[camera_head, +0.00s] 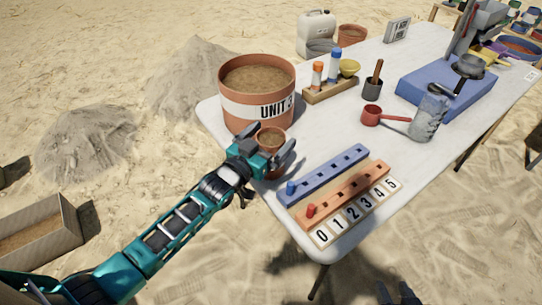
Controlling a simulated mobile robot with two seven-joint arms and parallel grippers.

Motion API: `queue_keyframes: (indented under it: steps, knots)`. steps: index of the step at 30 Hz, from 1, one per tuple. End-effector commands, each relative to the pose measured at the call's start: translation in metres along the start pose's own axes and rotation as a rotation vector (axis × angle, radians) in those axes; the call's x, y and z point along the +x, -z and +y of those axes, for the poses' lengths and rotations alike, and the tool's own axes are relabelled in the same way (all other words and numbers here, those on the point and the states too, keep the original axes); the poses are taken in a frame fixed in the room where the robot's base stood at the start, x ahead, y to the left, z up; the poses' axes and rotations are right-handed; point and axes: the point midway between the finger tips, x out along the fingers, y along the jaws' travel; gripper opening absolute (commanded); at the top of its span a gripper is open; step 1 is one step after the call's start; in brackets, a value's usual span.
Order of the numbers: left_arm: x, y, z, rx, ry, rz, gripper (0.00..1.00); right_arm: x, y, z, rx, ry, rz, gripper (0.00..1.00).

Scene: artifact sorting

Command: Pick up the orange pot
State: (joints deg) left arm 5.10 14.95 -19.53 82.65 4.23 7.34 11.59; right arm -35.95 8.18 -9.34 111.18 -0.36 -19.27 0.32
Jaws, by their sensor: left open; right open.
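A small orange-brown pot (270,138) filled with soil stands at the near left edge of the white table (225,150). My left gripper (272,143) is open, with one finger on each side of this pot. Whether the fingers touch it cannot be told, and the gripper partly hides its lower part. A large orange pot (238,110) with a white band marked "UNIT" and soil inside stands just behind it. My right gripper (396,290) shows only in part at the bottom edge, open, away from the table and empty as far as shown.
Blue (322,174) and orange (350,188) peg strips lie right of the small pot, beside number cards (357,211). The tabletop between is partly clear.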

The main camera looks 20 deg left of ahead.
Motion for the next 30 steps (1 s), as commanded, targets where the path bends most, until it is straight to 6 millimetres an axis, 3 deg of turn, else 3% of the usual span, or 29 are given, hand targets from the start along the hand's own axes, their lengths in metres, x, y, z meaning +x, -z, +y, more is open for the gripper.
queue_keyframes:
  steps: [9,30]
  knots:
    - [0.0055,-0.0001,0.0,0.0,0.0,-0.001,1.0,0.0003,-0.0005,-0.0002,0.0,0.0,0.0,0.41]
    - [0.0052,0.0,0.0,0.0,0.0,0.0,0.33,0.0011,0.0012,0.0004,-0.001,-0.001,0.004,0.41]
